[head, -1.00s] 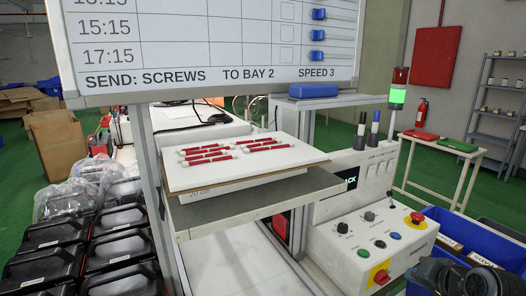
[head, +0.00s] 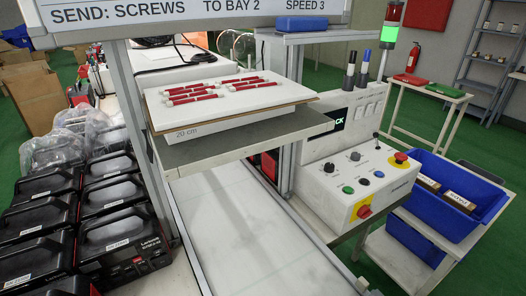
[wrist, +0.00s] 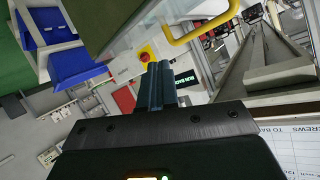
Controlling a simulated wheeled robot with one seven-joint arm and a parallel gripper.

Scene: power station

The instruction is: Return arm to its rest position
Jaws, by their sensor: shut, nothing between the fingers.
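My gripper (wrist: 156,88) shows in the wrist view with its dark fingers together and nothing between them. It is not in the head view now. In the wrist view, a control box with a yellow and red emergency switch (wrist: 147,53) lies beyond the fingers. The same control panel (head: 360,180) stands at the right of the conveyor in the head view, with buttons, a small lever and a red mushroom button (head: 401,157). My gripper appears apart from everything around it.
A white board with red-and-white sticks (head: 222,87) rests on a grey shelf (head: 250,136) above the white conveyor (head: 235,220). A whiteboard (head: 110,20) hangs above. Black cases (head: 120,215) stand at left. A blue bin (head: 440,215) sits at right. A yellow rail (wrist: 207,27) is near my gripper.

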